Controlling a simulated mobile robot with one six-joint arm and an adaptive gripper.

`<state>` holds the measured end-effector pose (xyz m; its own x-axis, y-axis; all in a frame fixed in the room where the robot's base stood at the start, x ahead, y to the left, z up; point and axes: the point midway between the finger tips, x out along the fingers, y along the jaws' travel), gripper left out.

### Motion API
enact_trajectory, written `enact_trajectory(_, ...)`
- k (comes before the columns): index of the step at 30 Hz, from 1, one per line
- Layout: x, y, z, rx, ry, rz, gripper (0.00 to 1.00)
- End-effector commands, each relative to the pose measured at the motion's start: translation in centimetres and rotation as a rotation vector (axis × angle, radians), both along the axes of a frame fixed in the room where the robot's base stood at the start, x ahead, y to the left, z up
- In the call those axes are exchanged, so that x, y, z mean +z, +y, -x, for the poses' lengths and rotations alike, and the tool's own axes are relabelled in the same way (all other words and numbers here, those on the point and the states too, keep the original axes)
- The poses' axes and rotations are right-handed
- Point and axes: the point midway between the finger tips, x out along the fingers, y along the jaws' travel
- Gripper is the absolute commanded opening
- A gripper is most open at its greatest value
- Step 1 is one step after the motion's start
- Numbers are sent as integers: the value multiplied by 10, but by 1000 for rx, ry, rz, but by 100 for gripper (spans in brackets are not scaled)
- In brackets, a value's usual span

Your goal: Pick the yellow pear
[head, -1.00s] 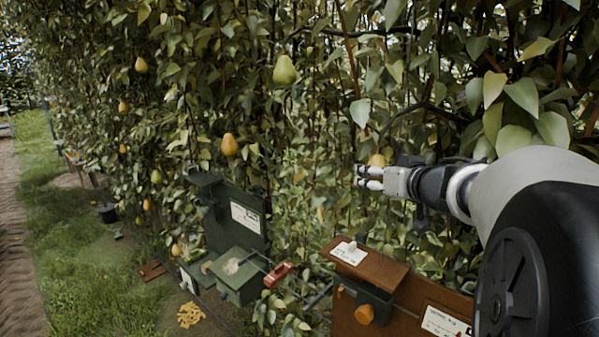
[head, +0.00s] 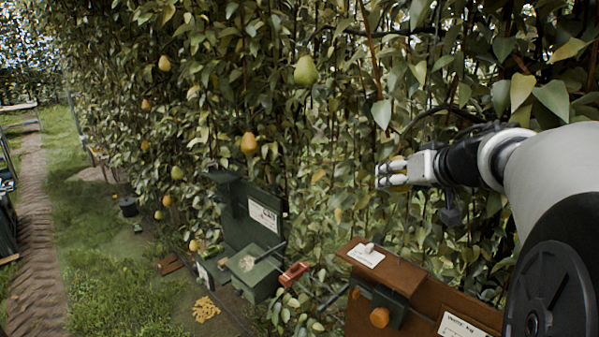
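My gripper (head: 383,175) points left in front of the leaf wall, right of centre in the head view. Its two pale fingers are apart, with a narrow gap between them, and I see nothing held. An orange-yellow pear (head: 248,143) hangs left of centre, well away from the gripper. A larger green-yellow pear (head: 305,70) hangs higher up, above and left of the gripper.
A green box (head: 255,235) with a label and a red-handled tool (head: 293,274) stand below the hedge. A brown wooden box (head: 400,268) stands below my gripper. Several smaller pears hang farther left. Grass (head: 110,260) and a path lie open at left.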

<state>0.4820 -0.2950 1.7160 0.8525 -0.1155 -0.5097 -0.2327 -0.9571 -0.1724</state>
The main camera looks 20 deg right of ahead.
Motion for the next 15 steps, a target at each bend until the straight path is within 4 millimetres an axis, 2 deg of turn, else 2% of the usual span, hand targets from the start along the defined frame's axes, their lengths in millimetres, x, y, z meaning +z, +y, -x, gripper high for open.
enact_trajectory(15, 4, 3, 4, 2, 76, -44, 23)
